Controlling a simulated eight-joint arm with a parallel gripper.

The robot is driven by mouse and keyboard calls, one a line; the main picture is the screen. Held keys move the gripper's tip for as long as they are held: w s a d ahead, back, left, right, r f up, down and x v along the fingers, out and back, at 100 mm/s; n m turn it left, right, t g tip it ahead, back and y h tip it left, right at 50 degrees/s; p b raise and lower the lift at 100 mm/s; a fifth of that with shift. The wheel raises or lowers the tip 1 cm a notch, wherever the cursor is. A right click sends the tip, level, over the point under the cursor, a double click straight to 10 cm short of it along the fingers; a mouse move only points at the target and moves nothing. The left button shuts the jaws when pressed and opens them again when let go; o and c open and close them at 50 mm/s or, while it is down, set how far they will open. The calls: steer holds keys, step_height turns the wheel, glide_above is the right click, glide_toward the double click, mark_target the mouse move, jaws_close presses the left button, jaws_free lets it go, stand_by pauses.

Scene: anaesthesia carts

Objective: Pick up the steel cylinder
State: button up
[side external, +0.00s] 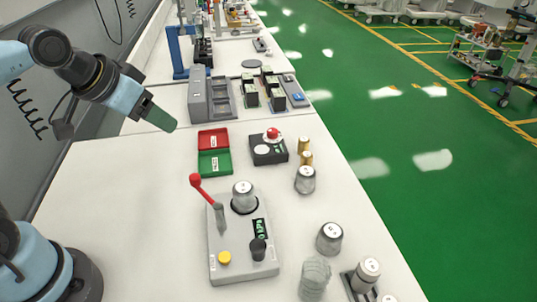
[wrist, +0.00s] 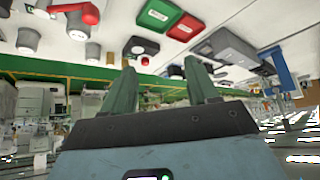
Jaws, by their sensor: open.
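Several silver metal cylinders with labelled tops stand on the white bench. One (side external: 244,196) sits on the grey pressure device. Another (side external: 305,180) stands behind it to the right, and one more (side external: 329,238) is to the device's right. A ribbed, paler cylinder (side external: 314,276) stands near the front. I cannot tell which is the steel one. My gripper (side external: 160,117) is in the air at the left, apart from all of them. In the wrist view its green fingers (wrist: 160,68) are spread with nothing held, and silver cylinders (wrist: 28,41) show upside down at upper left.
The grey device (side external: 240,245) has a raised red lever (side external: 196,181). Red (side external: 213,139) and green (side external: 214,163) trays and a black box with a red button (side external: 268,150) lie behind it. Grey racks (side external: 208,95) stand farther back. The bench's left is clear.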

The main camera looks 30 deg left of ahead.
steer(key=w+d+m+t+y, duration=0.1)
steer(key=d+m+y, duration=1)
steer(key=d+m, duration=1.2)
steer(key=m, duration=0.2)
glide_toward(244, 189)
steer(key=x, duration=0.3)
steer(key=shift+r, duration=0.25)
steer(key=shift+w+a+f, duration=0.1)
steer(key=shift+a+f, duration=0.05)
steer(key=shift+f, duration=0.15)
steer(key=x, duration=0.7)
steer(key=shift+w+a+f, duration=0.1)
steer(key=shift+c, duration=0.4)
